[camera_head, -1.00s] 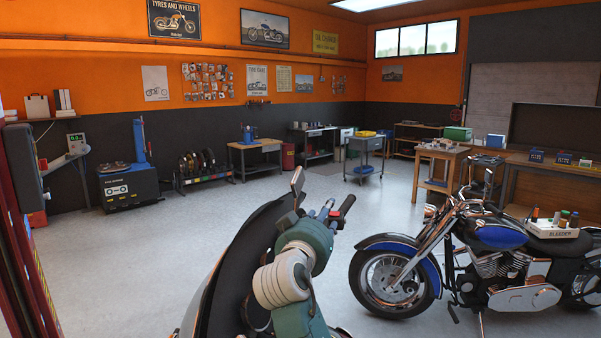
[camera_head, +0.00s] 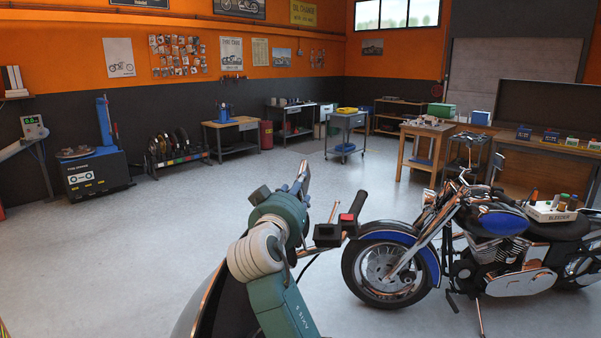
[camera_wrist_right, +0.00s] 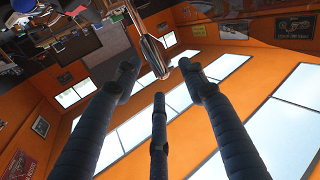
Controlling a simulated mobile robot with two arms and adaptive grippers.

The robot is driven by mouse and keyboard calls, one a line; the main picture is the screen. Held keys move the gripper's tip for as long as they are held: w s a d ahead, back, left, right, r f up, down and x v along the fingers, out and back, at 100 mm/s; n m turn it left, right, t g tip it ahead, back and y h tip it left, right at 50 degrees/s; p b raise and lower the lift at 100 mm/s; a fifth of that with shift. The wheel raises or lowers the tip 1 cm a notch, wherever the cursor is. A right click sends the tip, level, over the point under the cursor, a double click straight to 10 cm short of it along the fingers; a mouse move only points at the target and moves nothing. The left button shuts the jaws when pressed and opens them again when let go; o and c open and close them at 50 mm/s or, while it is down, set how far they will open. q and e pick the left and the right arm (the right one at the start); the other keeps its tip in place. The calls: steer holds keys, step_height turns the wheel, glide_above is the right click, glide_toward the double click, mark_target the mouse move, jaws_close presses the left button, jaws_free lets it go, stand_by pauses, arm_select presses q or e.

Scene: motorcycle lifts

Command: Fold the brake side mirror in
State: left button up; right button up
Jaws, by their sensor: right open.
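A motorcycle handlebar with a black grip (camera_head: 354,205) and a red switch stands just in front of me in the head view. A slim mirror (camera_head: 302,176) shows upright at its left, seen nearly edge-on and partly behind my right arm. In the right wrist view the mirror (camera_wrist_right: 156,56) hangs on its chrome stem, near the fingertips. My right gripper (camera_wrist_right: 160,74) is open, its dark fingers spread with the mirror's end between the tips; I cannot tell whether they touch. In the head view my wrist hides most of the gripper. My left gripper is out of view.
A blue motorcycle (camera_head: 490,225) stands close on the right, with a bleeder box (camera_head: 549,212) on its seat. A wooden table (camera_head: 424,145) and workbenches stand behind. The floor (camera_head: 130,250) at left is clear.

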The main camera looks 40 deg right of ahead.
mark_target(309, 171)
steer(key=d+p, duration=0.1)
steer(key=w+d+r+p, duration=0.1)
steer(key=shift+w+d, duration=0.2)
steer(key=shift+d, duration=0.1)
steer(key=p+x, duration=0.1)
steer(key=x, duration=0.3)
steer(key=p+x, duration=0.1)
steer(key=x, duration=0.1)
steer(key=shift+w+f+p, duration=0.1)
steer(key=shift+f+p, duration=0.15)
steer(key=shift+p, duration=0.1)
steer(key=shift+w+d+f, duration=0.1)
steer(key=shift+w+d, duration=0.3)
steer(key=shift+d, duration=0.1)
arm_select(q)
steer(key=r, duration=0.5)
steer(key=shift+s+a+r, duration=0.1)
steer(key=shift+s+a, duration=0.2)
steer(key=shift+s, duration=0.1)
arm_select(e)
steer(key=shift+c, duration=0.8)
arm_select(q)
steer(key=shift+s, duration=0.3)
arm_select(e)
jaws_close()
